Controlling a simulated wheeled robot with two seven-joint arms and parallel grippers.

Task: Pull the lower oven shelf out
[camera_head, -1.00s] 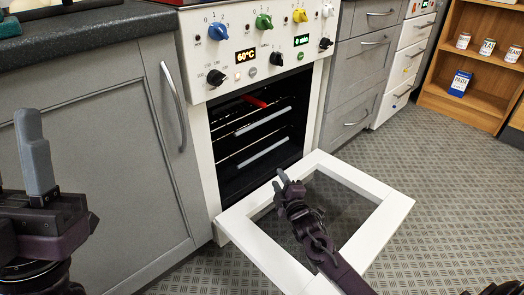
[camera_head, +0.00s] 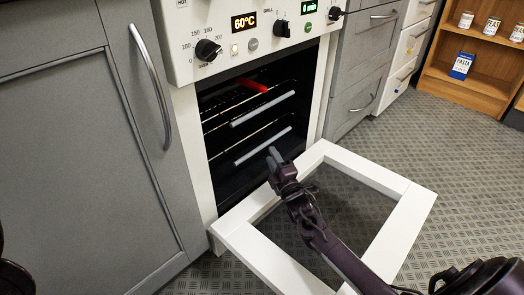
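The white oven stands with its door (camera_head: 410,215) folded down, its frame reaching out over the floor. Inside the dark cavity are two wire shelves with grey front bars. The lower oven shelf (camera_head: 263,146) sits inside, below the upper shelf (camera_head: 262,108). My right gripper (camera_head: 273,158) is above the open door, just in front of and below the lower shelf's front bar, with a small gap seeming to remain. Its fingers look close together, and I cannot tell how far they are parted. My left gripper is not in view; only a dark bit of my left arm shows at the left edge.
A red item (camera_head: 252,85) lies on the upper shelf. A grey cupboard (camera_head: 75,160) with a long handle stands left of the oven. Grey drawers (camera_head: 360,70) are at its right. A wooden shelf unit (camera_head: 470,85) with tins and a pasta box stands back right, with clear floor before it.

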